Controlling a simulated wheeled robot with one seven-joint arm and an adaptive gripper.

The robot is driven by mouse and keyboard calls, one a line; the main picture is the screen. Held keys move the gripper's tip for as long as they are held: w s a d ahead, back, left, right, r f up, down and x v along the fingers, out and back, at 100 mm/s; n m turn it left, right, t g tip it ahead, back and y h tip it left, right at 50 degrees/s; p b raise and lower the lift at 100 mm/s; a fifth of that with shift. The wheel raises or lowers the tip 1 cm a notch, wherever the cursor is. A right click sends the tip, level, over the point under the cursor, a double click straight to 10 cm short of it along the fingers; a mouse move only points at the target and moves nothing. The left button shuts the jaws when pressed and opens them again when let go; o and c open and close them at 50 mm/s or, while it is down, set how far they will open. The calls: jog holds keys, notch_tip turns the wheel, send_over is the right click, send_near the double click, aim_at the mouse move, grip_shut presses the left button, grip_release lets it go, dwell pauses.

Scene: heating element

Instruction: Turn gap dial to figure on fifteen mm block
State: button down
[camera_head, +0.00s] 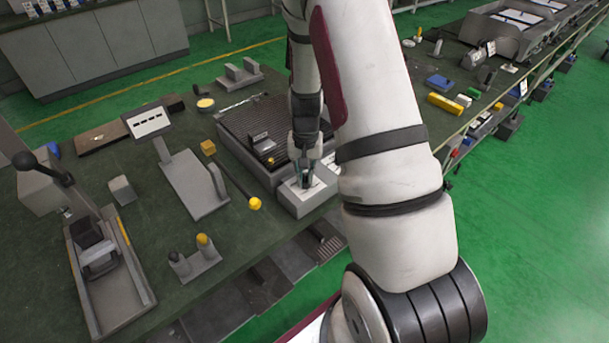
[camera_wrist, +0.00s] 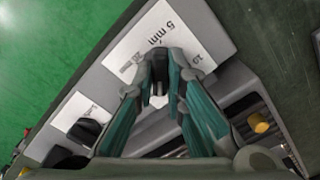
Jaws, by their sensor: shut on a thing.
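The control box (camera_head: 304,196) is a light grey box with a white top plate, at the near right corner of the dark ribbed bed. My gripper (camera_head: 306,172) points down onto it. In the wrist view, a white dial plate (camera_wrist: 150,38) carries "5 mm", "10" and a less legible figure. I cannot identify a fifteen mm block.
A second black knob (camera_wrist: 87,130) sits on a smaller white plate left of my fingers. The ribbed bed (camera_head: 245,128) lies behind the box. A yellow-ended rod (camera_head: 255,204) is to its left. A stand with a sign (camera_head: 148,120) stands farther left.

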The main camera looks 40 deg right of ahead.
aim_at(305, 177)
dwell(0.3)
jog(key=c, duration=1.6)
grip_release()
jog(key=shift+c, duration=0.2)
jog(key=shift+r, duration=0.15)
notch_tip(305, 177, up, 12)
jog(key=s+a+r+n+t, duration=0.25)
jog(key=s+a+r, duration=0.35)
jog(key=r, duration=0.4)
jog(key=s+a+r+n+t, duration=0.1)
jog(key=s+a+r+n, duration=0.3)
jog(key=a+r, duration=0.5)
jog(key=s+a+r+n+t, duration=0.1)
jog(key=s+a+r+t, duration=0.1)
jog(key=s, duration=0.6)
jog(key=shift+s+a+r+n, duration=0.35)
jog(key=shift+a+r, duration=0.1)
jog(key=shift+a, duration=0.2)
